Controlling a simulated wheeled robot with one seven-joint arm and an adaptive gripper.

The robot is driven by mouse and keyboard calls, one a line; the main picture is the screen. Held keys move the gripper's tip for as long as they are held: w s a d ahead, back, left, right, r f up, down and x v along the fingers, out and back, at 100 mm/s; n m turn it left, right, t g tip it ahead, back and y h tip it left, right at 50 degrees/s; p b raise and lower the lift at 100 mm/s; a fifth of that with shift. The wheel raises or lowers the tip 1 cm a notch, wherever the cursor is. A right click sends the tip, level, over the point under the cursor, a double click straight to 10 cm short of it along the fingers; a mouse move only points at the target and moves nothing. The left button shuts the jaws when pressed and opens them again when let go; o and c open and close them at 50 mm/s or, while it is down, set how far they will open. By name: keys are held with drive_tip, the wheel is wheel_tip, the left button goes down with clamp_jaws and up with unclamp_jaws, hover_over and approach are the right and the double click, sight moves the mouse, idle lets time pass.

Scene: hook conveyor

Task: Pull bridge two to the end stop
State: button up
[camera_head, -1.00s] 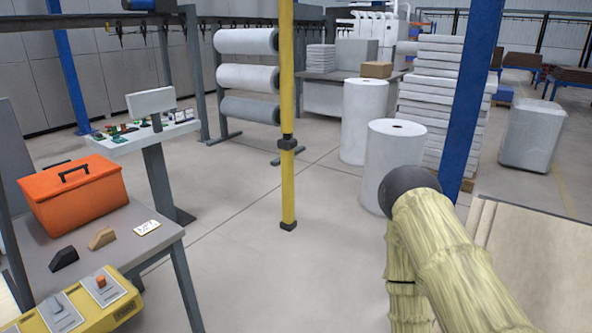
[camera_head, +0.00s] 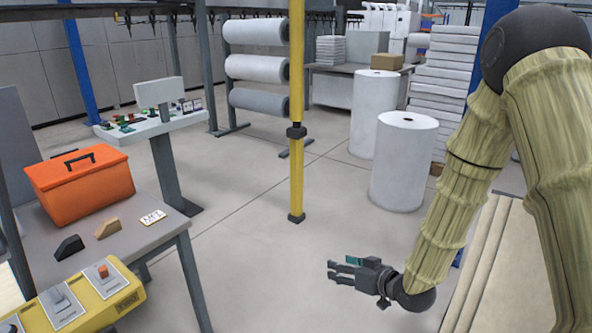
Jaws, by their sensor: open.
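My gripper (camera_head: 338,270) is open and empty. It hangs low over the bare floor, pointing left, to the right of a yellow vertical pole (camera_head: 297,110). The pole has dark fittings at mid-height and at its lower end, and its top runs out of view. No bridge marked two and no end stop can be made out in this view. A dark overhead rail with hooks (camera_head: 126,18) runs along the top left; the rest of it is cut off or too small to tell.
On the left is a table with an orange toolbox (camera_head: 80,184), small blocks, a label card and a yellow control box (camera_head: 75,305). A stand with a small-parts tray (camera_head: 150,132) is behind. White rolls (camera_head: 404,160) stand at right. Light boards (camera_head: 487,265) lie at lower right. Middle floor is clear.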

drive_tip(key=w+a+r+n+y, duration=0.2)
drive_tip(key=w+r+y, duration=0.15)
drive_tip(key=r, duration=0.75)
drive_tip(key=n+y, duration=0.3)
drive_tip(key=n, duration=0.1)
approach(301, 167)
drive_tip(key=p+x, duration=0.2)
drive_tip(key=x, duration=0.9)
drive_tip(key=shift+w+a+p, duration=0.2)
drive_tip(key=shift+w+p, duration=0.05)
drive_tip(key=shift+p, duration=0.1)
clamp_jaws()
